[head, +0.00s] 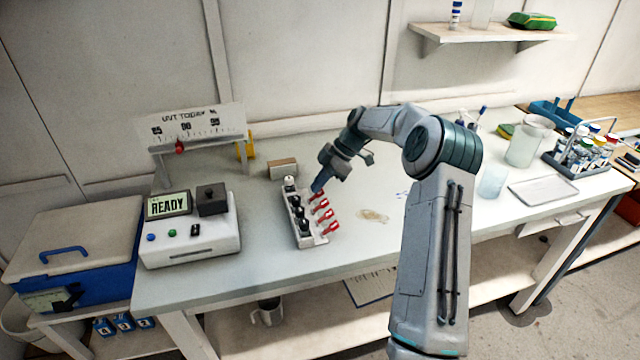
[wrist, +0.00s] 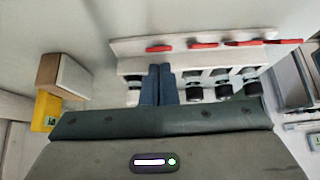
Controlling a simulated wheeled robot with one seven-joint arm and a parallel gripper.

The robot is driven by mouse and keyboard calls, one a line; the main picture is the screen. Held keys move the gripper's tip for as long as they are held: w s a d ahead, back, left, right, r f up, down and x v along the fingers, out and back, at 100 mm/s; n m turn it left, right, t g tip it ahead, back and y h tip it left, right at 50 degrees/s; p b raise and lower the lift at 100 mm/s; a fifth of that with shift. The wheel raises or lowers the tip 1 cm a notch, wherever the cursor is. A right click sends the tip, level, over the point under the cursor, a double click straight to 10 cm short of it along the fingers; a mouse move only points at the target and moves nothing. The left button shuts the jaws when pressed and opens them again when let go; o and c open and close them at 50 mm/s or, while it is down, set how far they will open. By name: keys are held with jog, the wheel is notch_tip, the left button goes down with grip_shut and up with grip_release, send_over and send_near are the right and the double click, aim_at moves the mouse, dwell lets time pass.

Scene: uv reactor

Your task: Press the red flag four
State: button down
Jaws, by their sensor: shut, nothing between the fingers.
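The white rack (head: 305,236) stands on the bench with a row of dark-capped vials (head: 302,223). Several red flags (head: 325,215) stick out along its right side. I see no numbers on the flags, so I cannot tell which one is four. In the wrist view the red flags (wrist: 203,45) lie in a row along the rack's pale strip (wrist: 190,66). My gripper (head: 317,189) is shut and empty, at the rack's far end by the farthest flag. In the wrist view its blue fingertips (wrist: 160,70) hide part of the vial row; contact is unclear.
A box with a READY display (head: 168,206) stands left of the rack. A small cardboard block (head: 283,169) lies behind it. The gauge board (head: 190,127) with a red pointer is at the back left. Bench to the right of the rack is mostly clear, with a stain.

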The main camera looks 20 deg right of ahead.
aim_at(309, 200)
jog(key=shift+a+f, duration=0.15)
jog(key=shift+a, duration=0.25)
jog(key=shift+a+r, duration=0.15)
jog(key=shift+r, duration=0.1)
jog(key=r, duration=0.1)
jog(key=a+r, duration=0.1)
jog(key=r, duration=0.1)
jog(key=shift+a+r, duration=0.25)
jog(key=shift+a, duration=0.1)
jog(key=d+b+v, duration=0.1)
jog(key=v, duration=0.8)
jog(key=shift+f, duration=0.25)
